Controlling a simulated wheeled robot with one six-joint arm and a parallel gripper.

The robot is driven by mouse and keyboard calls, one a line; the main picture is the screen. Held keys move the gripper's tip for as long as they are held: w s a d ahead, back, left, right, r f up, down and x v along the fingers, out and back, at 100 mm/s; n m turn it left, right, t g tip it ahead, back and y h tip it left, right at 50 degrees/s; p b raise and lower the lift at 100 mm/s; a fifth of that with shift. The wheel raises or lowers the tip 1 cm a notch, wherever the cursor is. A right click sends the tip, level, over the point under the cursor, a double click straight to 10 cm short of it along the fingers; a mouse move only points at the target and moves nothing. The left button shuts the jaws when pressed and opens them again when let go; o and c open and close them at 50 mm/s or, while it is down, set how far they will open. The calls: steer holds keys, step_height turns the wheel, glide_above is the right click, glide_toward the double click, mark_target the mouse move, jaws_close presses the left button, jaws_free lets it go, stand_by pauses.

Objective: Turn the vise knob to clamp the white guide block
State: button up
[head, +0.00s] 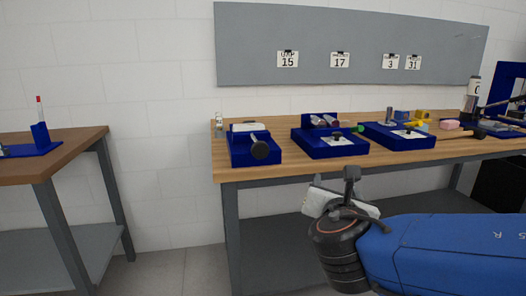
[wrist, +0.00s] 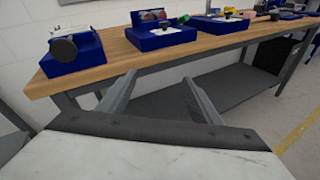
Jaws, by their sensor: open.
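The blue vise (head: 254,148) stands at the left end of the wooden bench, with its round black knob (head: 260,150) facing the front. A white block (head: 244,127) sits on top of the vise; I cannot tell whether the jaws touch it. In the wrist view the vise (wrist: 82,58) is at the upper left with its dark knob (wrist: 64,49) toward me. My gripper (wrist: 160,95) is open and empty, its two grey fingers apart in front of the bench. In the head view my gripper (head: 345,190) is below the bench edge, right of and apart from the knob.
Two blue fixtures (head: 329,145) (head: 400,138) stand to the right of the vise on the bench (head: 300,168). Further right are small coloured blocks and tools. Another table (head: 60,170) stands at left, with a floor gap between. A grey board (head: 350,40) hangs on the wall.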

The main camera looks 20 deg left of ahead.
mark_target(260, 151)
steer(key=s+a+r+n+y, duration=0.2)
steer(key=s+a+n+y, duration=0.15)
steer(key=a, duration=0.35)
steer(key=s+a+r+n+y, duration=0.1)
steer(key=s+a+n+y, duration=0.15)
steer(key=a+n, duration=0.4)
steer(key=w+a, duration=0.2)
steer(key=w, duration=0.3)
steer(key=w+a+m, duration=0.1)
steer(key=w+a, duration=0.2)
steer(key=w, duration=0.2)
steer(key=w+a+m, duration=0.1)
steer(key=w+a, duration=0.2)
steer(key=w, duration=0.2)
steer(key=shift+w+a+t, duration=0.1)
steer(key=shift+a+t, duration=0.05)
steer(key=shift+t, duration=0.15)
steer(key=c, duration=1)
